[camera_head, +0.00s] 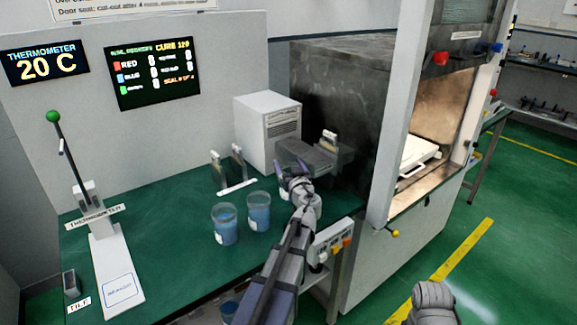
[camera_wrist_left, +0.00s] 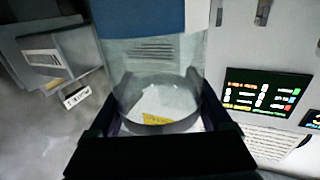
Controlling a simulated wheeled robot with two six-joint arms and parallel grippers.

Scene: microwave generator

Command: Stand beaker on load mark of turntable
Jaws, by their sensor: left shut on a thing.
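My left gripper (camera_head: 296,178) is shut on a clear beaker over the right part of the green bench. In the left wrist view the beaker (camera_wrist_left: 158,102) sits between the two dark fingers, with blue liquid (camera_wrist_left: 145,18) at the top of the picture and a white and yellow patch showing through the glass. In the head view my gripper hides most of this beaker. A lit chamber (camera_head: 440,115) stands open at the right, with a white slab (camera_head: 416,152) inside; I cannot make out a load mark. Only a rounded grey part of my right arm shows at the bottom right.
Two beakers of blue liquid (camera_head: 225,225) (camera_head: 259,211) stand on the green bench (camera_head: 180,255) left of my left arm. A white box (camera_head: 267,128) and a grey balance-like device (camera_head: 318,155) stand behind. A pale post (camera_head: 392,130) borders the chamber opening.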

